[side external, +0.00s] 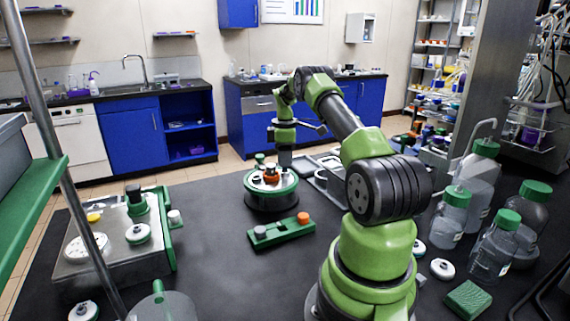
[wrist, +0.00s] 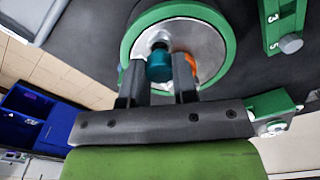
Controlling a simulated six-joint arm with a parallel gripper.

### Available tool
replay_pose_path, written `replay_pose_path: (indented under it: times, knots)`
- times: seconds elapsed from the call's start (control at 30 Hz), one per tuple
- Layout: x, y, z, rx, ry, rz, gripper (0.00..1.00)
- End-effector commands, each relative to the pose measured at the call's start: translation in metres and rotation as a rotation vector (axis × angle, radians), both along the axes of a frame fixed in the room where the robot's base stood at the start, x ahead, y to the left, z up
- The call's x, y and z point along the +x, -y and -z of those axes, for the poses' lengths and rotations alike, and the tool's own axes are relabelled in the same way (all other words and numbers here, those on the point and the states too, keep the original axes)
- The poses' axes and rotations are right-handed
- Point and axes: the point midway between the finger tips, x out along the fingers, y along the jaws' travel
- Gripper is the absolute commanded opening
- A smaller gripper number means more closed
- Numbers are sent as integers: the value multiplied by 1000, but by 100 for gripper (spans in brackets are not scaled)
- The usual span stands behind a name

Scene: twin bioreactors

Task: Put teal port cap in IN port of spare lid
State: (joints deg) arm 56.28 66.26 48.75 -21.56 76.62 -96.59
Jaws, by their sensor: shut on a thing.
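The teal port cap (wrist: 160,66) is between the two fingers of my gripper (wrist: 159,70) in the wrist view; the gripper is shut on it. The cap is over the near part of a round silver lid with a green rim (wrist: 213,45). A pale round fitting shows just beyond the cap. I cannot tell whether the cap touches the lid or sits in a port, and no IN mark is readable. An orange cap (wrist: 191,66) stands on the lid, partly behind the right finger. In the side view the lid (side external: 287,191) sits on a dark round base; the fingers are hard to make out.
A green rack (side external: 281,233) with a grey and an orange cap stands in front of the lid. A metal tray station (side external: 115,262) is at left. Several green-capped bottles (side external: 452,212) stand at right. Dark tabletop is clear between the rack and the left station.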

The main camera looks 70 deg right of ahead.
Motion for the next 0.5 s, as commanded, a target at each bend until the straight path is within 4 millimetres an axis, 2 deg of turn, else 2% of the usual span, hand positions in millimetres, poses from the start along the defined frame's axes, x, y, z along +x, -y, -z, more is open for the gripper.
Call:
replay_pose_path:
  times: [0.03, 0.13, 0.5]
  knots:
    - [0, -1, 9, 3, -2, 0, 5]
    - [0, 0, 18, 2, 0, 0, 5]
    - [0, 0, 21, 1, 1, 0, 4]
